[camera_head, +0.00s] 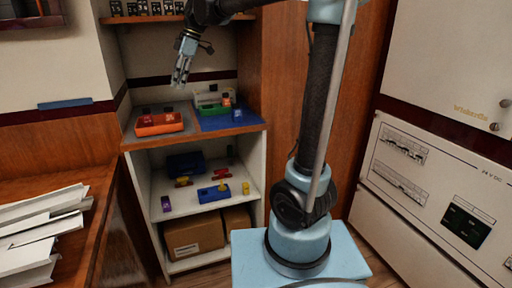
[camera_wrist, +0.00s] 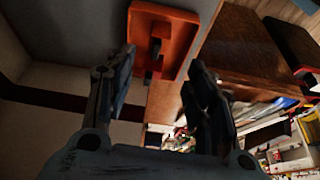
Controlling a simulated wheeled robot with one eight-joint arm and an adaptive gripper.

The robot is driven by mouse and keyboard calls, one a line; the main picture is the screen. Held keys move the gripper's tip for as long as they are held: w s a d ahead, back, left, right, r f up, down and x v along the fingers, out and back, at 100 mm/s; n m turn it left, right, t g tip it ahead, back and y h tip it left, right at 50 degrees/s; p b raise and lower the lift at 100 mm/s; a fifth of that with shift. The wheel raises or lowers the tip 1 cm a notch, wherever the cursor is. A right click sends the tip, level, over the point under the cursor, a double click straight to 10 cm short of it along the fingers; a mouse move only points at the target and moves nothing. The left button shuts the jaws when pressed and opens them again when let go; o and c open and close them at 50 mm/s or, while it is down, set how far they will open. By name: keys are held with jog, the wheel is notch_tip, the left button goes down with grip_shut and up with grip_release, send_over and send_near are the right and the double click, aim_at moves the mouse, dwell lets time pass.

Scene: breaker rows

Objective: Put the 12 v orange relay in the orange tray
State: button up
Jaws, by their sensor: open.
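The orange tray (camera_head: 158,130) sits on a grey mat at the left of the shelf top, with small dark and reddish pieces in it. It also shows at the top of the wrist view (camera_wrist: 180,22), with a dark piece in it. A small orange block (camera_head: 227,101), possibly the relay, stands by the green tray on the right; its label is too small to read. My gripper (camera_head: 181,76) is open and empty, in the air above the shelf. In the wrist view its spread fingers (camera_wrist: 158,78) have nothing between them.
The green tray (camera_head: 212,110) sits on a blue mat (camera_head: 213,124), with a small purple block (camera_head: 238,115) at right. Wooden side panels and an upper shelf (camera_head: 150,18) enclose the space.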

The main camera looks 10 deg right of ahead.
jog(key=s+d+f+m+t+h, duration=0.1)
jog(key=s+d+f+m, duration=0.4)
jog(key=d, duration=0.5)
jog(key=s+d+f+m+t+h, duration=0.1)
jog(key=s+d+f+m, duration=0.3)
jog(key=d, duration=0.6)
jog(key=s+d+f+m+t+h, duration=0.1)
jog(key=s+d+f+m+h, duration=0.1)
jog(key=s+d+f+m, duration=0.9)
jog(key=s+d+f, duration=0.4)
jog(key=f, duration=0.4)
jog(key=shift+s+d, duration=0.15)
jog(key=shift+d, duration=0.25)
jog(key=shift+w+f, duration=0.25)
jog(key=shift+w, duration=0.2)
